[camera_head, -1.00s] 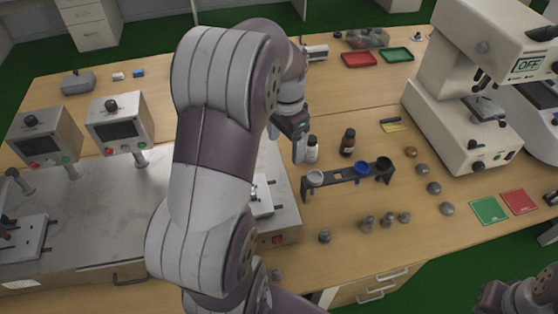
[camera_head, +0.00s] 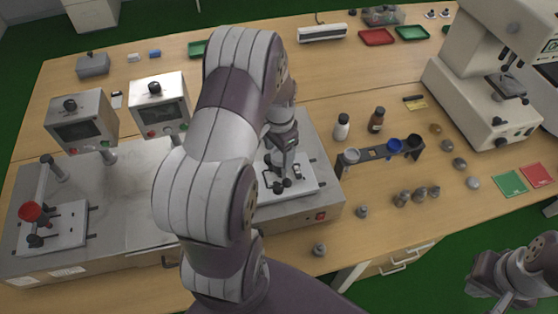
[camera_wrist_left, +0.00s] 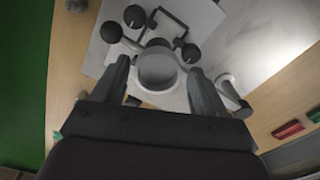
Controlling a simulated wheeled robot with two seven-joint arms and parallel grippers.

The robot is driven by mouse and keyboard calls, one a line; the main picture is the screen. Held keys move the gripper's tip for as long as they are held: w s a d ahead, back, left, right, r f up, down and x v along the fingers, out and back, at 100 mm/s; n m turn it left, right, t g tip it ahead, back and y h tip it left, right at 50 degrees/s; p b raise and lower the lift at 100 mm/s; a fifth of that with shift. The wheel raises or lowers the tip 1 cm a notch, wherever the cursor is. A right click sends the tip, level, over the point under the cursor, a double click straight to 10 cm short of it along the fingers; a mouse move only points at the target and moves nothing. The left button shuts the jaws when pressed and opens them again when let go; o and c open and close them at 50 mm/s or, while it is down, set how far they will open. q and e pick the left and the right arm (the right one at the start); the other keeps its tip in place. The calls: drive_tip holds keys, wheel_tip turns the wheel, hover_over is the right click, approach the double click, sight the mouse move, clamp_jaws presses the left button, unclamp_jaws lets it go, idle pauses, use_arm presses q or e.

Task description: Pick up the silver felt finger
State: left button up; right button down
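A short silver-grey cylinder (camera_wrist_left: 158,68), apparently the silver felt finger, stands upright in the left wrist view among black knobs and a bent black rod. My left gripper (camera_wrist_left: 160,88) is open, its two fingers on either side of the cylinder, with gaps visible on both sides. In the head view my left gripper (camera_head: 282,160) points down over the white plate (camera_head: 302,182) of the right-hand tester. The arm hides part of that tester. My right gripper (camera_head: 503,298) is partly in view at the lower right, away from the table; its fingers are unclear.
To the right stand a black rack (camera_head: 372,157) with cups, a white bottle (camera_head: 342,127), a brown bottle (camera_head: 376,120) and several small grey pieces (camera_head: 402,198). A large cream machine (camera_head: 470,95) stands farther right.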

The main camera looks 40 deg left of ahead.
sight(280, 158)
use_arm(q)
drive_tip(key=shift+d, duration=0.15)
drive_tip(key=c, duration=1)
drive_tip(key=shift+w+d, duration=0.1)
drive_tip(key=shift+w, duration=0.1)
drive_tip(key=shift+c, duration=0.5)
wheel_tip(280, 158, up, 10)
drive_tip(key=b, duration=0.2)
drive_tip(key=shift+s, duration=0.1)
